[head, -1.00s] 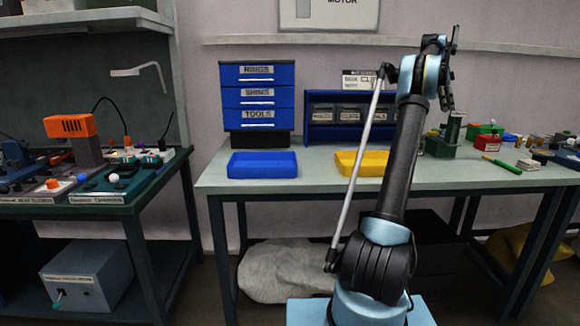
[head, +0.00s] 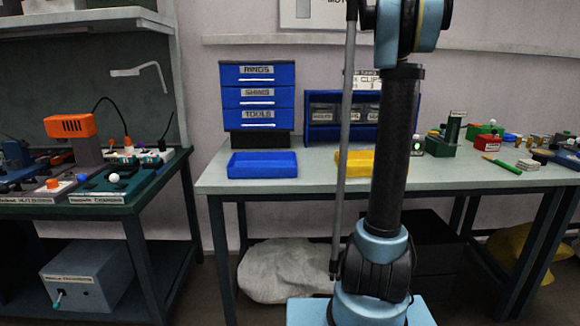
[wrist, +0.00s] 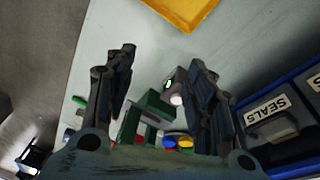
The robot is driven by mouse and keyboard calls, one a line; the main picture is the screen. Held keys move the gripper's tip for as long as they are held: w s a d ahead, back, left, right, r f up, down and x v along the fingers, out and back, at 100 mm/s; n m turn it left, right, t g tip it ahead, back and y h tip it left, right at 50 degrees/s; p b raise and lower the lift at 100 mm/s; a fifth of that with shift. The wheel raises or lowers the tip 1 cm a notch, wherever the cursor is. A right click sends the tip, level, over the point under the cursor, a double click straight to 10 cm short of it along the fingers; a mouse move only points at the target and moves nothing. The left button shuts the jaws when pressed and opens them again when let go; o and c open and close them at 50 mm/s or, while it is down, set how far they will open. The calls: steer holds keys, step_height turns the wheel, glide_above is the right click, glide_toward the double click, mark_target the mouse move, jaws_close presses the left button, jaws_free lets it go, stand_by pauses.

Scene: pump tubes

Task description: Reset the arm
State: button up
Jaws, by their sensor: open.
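My arm (head: 392,150) stands nearly upright in the middle of the head view, and its upper end runs out of the top of the picture. My gripper does not show in the head view. In the wrist view my gripper (wrist: 160,85) is open, with its two dark fingers wide apart and nothing between them at close range. Beyond the fingers lie the workbench top and a green block-like fixture (wrist: 148,112), clear of the fingers.
The workbench (head: 225,184) carries a blue tray (head: 262,165), a yellow tray (head: 357,164), a blue drawer unit (head: 257,97) and a blue bin rack (head: 322,122). Small parts and a green fixture (head: 441,147) stand right. A darker side bench (head: 150,190) is left.

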steer(key=s+a+f+n, duration=0.4)
steer(key=s+a+f, duration=0.1)
steer(key=s+a, duration=0.45)
steer(key=s+a+f+n+t+y, duration=0.1)
steer(key=s+a+f+n, duration=0.3)
steer(key=s+f, duration=0.9)
steer(key=s+a+f+n+t+y, duration=0.1)
steer(key=s+a+f+n, duration=0.4)
steer(key=s+a+f, duration=0.5)
steer(key=s+f, duration=0.3)
steer(key=f, duration=0.1)
steer(key=shift+s+f+n, duration=0.25)
steer(key=shift+s+n, duration=0.05)
steer(key=shift+s, duration=0.1)
steer(key=shift+a, duration=0.1)
